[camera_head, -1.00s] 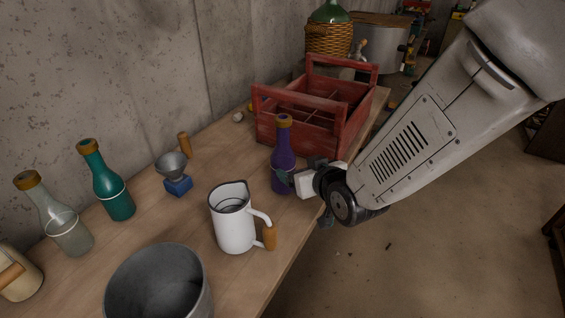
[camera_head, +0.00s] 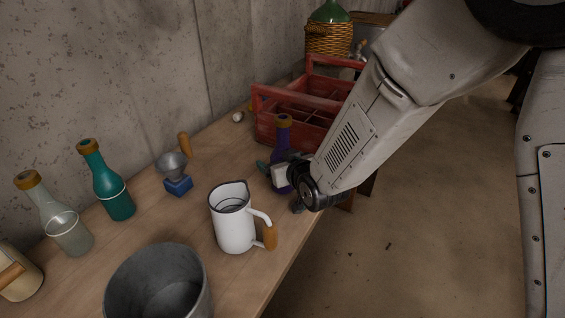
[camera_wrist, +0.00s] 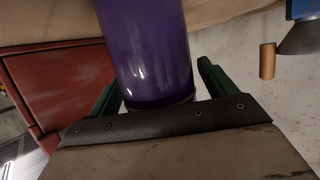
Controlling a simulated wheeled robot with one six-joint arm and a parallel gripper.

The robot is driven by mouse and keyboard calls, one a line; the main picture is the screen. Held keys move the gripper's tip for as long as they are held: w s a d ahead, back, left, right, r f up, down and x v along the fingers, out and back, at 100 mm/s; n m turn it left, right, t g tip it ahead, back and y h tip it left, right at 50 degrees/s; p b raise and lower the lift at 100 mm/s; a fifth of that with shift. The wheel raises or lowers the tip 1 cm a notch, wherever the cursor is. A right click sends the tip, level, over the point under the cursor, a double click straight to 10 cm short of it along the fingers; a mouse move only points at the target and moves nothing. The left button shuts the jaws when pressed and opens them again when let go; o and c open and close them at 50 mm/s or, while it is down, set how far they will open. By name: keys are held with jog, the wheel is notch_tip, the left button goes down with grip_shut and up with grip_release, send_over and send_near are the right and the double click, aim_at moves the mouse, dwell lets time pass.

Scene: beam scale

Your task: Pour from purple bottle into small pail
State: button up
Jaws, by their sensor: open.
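The purple bottle (camera_head: 284,133) with a gold-brown top stands upright on the bench beside the red crate. My gripper (camera_head: 272,176) is at its lower body, and its palm and arm hide part of the bottle. In the wrist view the bottle (camera_wrist: 146,50) stands between the two green fingers of my gripper (camera_wrist: 158,85), which are open with a gap visible at the left finger. The small pail is probably the grey metal bucket (camera_head: 118,292) at the front of the bench, cut by the bottom edge; its inside looks dark.
A white pitcher (camera_head: 232,222) stands between bottle and bucket. A funnel on a blue block (camera_head: 178,186), a teal bottle (camera_head: 113,190) and a clear bottle (camera_head: 68,232) stand left. The red crate (camera_head: 265,127) is right behind the purple bottle. A wicker-wrapped jug (camera_head: 328,42) is at the back.

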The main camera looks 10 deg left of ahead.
jog(key=c, duration=1.6)
jog(key=shift+r, duration=0.1)
